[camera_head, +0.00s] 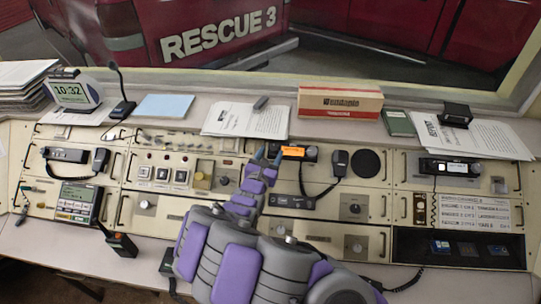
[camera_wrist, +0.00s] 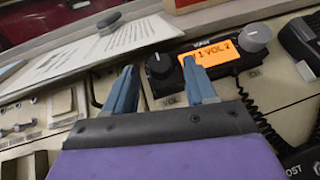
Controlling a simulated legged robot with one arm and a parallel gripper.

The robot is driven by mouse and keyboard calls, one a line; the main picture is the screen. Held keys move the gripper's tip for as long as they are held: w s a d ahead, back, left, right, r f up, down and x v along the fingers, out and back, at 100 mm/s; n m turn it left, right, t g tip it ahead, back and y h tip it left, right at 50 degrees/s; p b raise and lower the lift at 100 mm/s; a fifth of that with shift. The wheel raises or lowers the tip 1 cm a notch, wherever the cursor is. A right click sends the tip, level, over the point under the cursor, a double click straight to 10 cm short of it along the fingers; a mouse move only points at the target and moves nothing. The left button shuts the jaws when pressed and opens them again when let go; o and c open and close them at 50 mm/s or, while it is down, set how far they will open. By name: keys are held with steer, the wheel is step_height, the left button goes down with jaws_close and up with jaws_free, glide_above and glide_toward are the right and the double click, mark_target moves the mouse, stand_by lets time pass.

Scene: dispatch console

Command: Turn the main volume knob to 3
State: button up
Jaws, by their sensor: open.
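The radio with an orange lit display (camera_wrist: 209,62) is in the upper right of the wrist view; the display appears to read "1 VOL 2". It also shows in the head view (camera_head: 293,152). A round black knob (camera_wrist: 158,66) with a VOL label below it is left of the display. A grey knob (camera_wrist: 254,37) is on the display's right. My gripper (camera_wrist: 158,68) is open, with blue-grey fingers on either side of the black knob in the picture. I cannot tell whether they touch it. My gripper (camera_head: 269,155) is at the radio's left end in the head view.
A handset (camera_head: 340,160) with a coiled cord hangs right of the radio. A round black speaker (camera_head: 366,163) is farther right. Switches and buttons (camera_head: 180,175) are to the left.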

steer(key=shift+w, duration=0.55)
steer(key=shift+c, duration=0.5)
steer(key=c, duration=0.9)
steer(key=shift+c, duration=0.2)
steer(key=shift+r+m+h+p, duration=0.15)
steer(key=shift+m+h+p, duration=0.15)
steer(key=shift+p, duration=0.15)
